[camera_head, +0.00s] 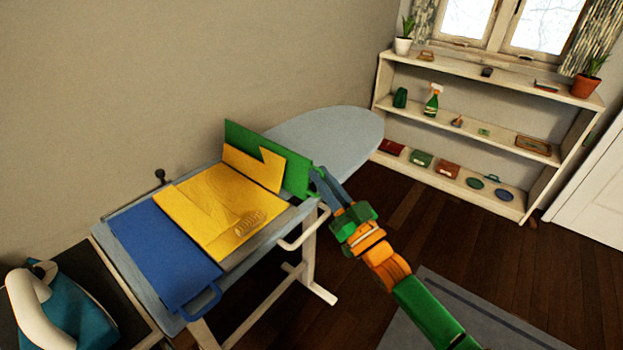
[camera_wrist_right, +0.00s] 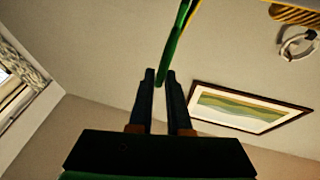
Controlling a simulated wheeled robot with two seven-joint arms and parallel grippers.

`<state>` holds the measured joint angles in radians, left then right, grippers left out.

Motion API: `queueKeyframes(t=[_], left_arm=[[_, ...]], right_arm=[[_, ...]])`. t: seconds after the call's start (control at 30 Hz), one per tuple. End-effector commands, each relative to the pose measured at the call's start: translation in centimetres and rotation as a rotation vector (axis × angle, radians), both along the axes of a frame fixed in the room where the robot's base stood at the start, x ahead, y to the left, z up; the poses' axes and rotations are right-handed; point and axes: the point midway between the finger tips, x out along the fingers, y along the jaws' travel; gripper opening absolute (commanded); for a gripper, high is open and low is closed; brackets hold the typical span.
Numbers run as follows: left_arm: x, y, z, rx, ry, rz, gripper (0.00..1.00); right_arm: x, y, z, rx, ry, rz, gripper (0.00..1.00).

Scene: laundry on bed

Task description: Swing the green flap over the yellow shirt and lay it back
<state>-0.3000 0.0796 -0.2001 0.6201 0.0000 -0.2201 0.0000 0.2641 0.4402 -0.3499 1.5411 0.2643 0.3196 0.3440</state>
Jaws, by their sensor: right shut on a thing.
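The green flap (camera_head: 297,175) of the folding board is raised and stands steeply at the board's right side. The yellow shirt (camera_head: 205,212) lies flat on the middle of the board, and a part of it (camera_head: 250,167) stands up against the flap's inner face. My right gripper (camera_head: 317,174) is at the flap's near right corner, shut on the flap's edge. The right wrist view shows the thin green flap edge (camera_wrist_right: 176,40) at my right fingertips (camera_wrist_right: 161,76). My left gripper is not in view.
The blue flap (camera_head: 160,252) lies flat at the left on the pale ironing board (camera_head: 335,135). An iron (camera_head: 60,305) stands at the lower left. A shelf (camera_head: 465,105) with small items stands at the back right, and a wall is behind the board.

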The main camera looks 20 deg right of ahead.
Motion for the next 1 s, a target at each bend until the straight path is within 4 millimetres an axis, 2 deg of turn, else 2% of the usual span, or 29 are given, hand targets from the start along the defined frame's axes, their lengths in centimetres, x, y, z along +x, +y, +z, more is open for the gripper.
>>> queueKeyframes(t=[0.53,0.57,0.6,0.67,0.83,0.87,1.0], left_arm=[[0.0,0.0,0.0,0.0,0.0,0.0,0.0],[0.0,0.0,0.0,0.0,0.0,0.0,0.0],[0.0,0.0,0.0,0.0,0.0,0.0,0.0],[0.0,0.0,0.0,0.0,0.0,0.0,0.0],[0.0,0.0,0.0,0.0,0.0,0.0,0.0],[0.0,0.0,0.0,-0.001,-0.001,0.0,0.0],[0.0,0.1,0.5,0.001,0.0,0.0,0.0]], right_arm=[[0.0,0.0,0.3,0.003,-0.007,0.0,0.0],[0.0,0.0,0.3,0.003,-0.007,0.0,0.19],[0.0,0.0,0.3,0.003,-0.007,0.0,0.29],[0.0,0.0,0.2,0.002,-0.006,0.001,0.42],[0.0,0.0,0.1,0.001,-0.003,0.0,0.42],[-0.1,-2.4,-0.1,0.028,-0.008,0.0,0.42],[-0.8,-2.6,-0.3,0.026,-0.003,0.0,0.42]])
